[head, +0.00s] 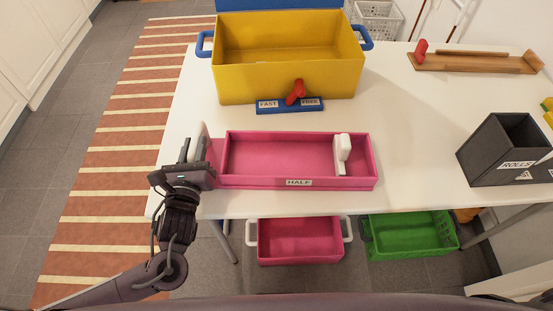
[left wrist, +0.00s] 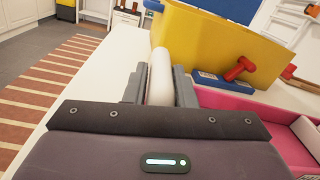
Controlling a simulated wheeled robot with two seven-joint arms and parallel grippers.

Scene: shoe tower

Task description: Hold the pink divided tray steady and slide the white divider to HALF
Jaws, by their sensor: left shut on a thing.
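The pink divided tray (head: 255,181) lies on the white table with its long side toward me. The white divider (head: 342,149) stands upright inside it, toward the right end. The HALF label (head: 298,182) is at the middle of the tray's front wall, left of the divider. My left gripper (head: 196,150) is at the tray's left end, shut on a white upright grip (head: 203,131). This white grip also shows between the fingers in the left wrist view (left wrist: 160,78). How it joins the tray is partly hidden. My right gripper is not in view.
A yellow bin (head: 285,83) and a blue FAST/FREE plate (head: 275,109) with a red lever (head: 296,93) stand behind the tray. A dark ROLLS box (head: 490,160) is at the right. The table between tray and box is clear.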

